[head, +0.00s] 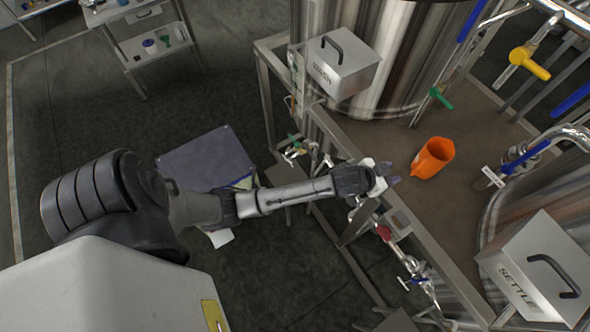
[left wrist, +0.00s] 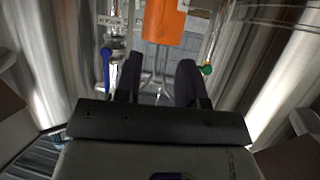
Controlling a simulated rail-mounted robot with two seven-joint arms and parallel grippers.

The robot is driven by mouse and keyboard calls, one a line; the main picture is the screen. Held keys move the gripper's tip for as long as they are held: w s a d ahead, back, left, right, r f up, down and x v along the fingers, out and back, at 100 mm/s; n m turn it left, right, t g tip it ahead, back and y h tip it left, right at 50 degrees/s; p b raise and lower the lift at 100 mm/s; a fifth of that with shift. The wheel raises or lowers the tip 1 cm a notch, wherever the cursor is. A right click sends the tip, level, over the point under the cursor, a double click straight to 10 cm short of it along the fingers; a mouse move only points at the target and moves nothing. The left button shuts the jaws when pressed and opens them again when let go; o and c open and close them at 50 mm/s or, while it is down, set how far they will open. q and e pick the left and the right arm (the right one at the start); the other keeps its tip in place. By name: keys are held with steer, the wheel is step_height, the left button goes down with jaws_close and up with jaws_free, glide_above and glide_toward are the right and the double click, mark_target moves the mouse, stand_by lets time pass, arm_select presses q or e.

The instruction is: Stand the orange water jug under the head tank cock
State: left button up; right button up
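The orange water jug (head: 432,158) is on the brown deck between the steel tanks, near the deck's front edge, and seems to be standing. In the left wrist view the jug (left wrist: 165,24) shows at the top centre, beyond the fingers and partly cut off by the frame. My left gripper (head: 388,176) is just left of the jug in the head view. Its two dark fingers (left wrist: 159,82) are apart with nothing between them. A green-handled cock (head: 440,97) is on the rear tank, behind the jug. I cannot tell whether it is the head tank cock. My right gripper is not in view.
A box marked SETTLE (head: 535,275) is at the lower right, and another labelled box (head: 341,63) is at the upper middle. A yellow-handled valve (head: 530,62) and a blue-handled valve (head: 526,158) are on pipes at right. Bare deck (head: 478,135) lies around the jug.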

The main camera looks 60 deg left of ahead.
arm_select(q)
steer(key=s+d+f+m+g+y, duration=0.1)
steer(key=s+g, duration=0.8)
steer(key=s, duration=2.5)
step_height(320, 180, down, 2)
steer(key=shift+f+g, duration=0.1)
steer(key=shift+g, duration=0.2)
